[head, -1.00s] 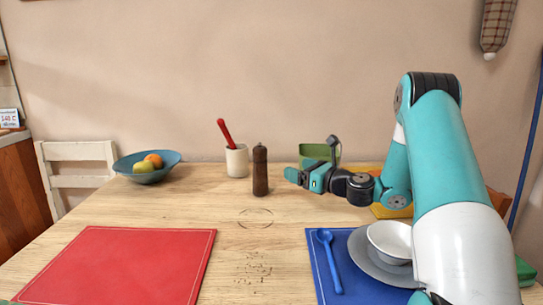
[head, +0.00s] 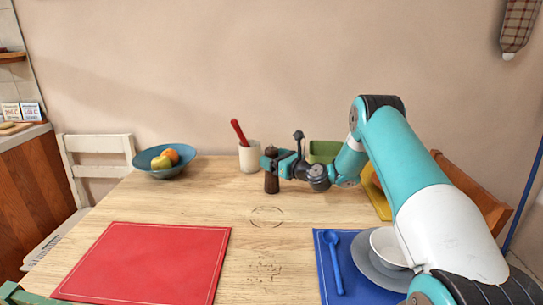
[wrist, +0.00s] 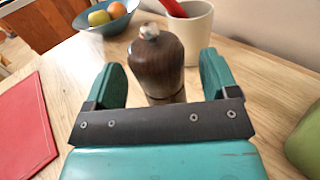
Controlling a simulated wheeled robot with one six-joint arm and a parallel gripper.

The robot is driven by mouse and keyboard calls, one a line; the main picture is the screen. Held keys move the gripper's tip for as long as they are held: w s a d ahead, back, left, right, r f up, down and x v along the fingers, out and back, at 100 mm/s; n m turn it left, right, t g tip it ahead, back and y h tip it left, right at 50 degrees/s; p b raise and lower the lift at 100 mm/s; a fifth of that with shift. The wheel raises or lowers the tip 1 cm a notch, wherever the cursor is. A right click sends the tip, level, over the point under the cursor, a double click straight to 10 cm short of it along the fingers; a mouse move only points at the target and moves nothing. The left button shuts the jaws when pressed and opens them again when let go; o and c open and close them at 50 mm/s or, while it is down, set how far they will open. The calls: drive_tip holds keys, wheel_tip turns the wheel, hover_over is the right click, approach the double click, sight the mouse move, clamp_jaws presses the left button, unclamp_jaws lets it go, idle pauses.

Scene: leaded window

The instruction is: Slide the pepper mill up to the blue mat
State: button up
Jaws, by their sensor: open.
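The dark brown pepper mill (head: 271,181) stands upright on the wooden table, in front of the white cup, partly hidden by my gripper in the head view. In the wrist view the mill (wrist: 157,66) stands between my two fingers, with its metal top knob facing up. My gripper (head: 272,162) is open around the mill; in the wrist view gaps show between the fingers (wrist: 163,84) and the mill. The blue mat (head: 328,279) lies at the front right, with a blue spoon (head: 334,262), a grey plate (head: 372,267) and a white bowl (head: 388,247) on it.
A white cup (head: 249,157) with a red-handled tool stands behind the mill. A green container (head: 324,150) is at the back right. A blue fruit bowl (head: 160,165) and a red mat (head: 150,262) lie to the left. The table between the mill and the blue mat looks clear.

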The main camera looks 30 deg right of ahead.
drive_tip(key=shift+w+a, duration=0.15)
drive_tip(key=shift+w, duration=0.45)
drive_tip(key=c, duration=1.1)
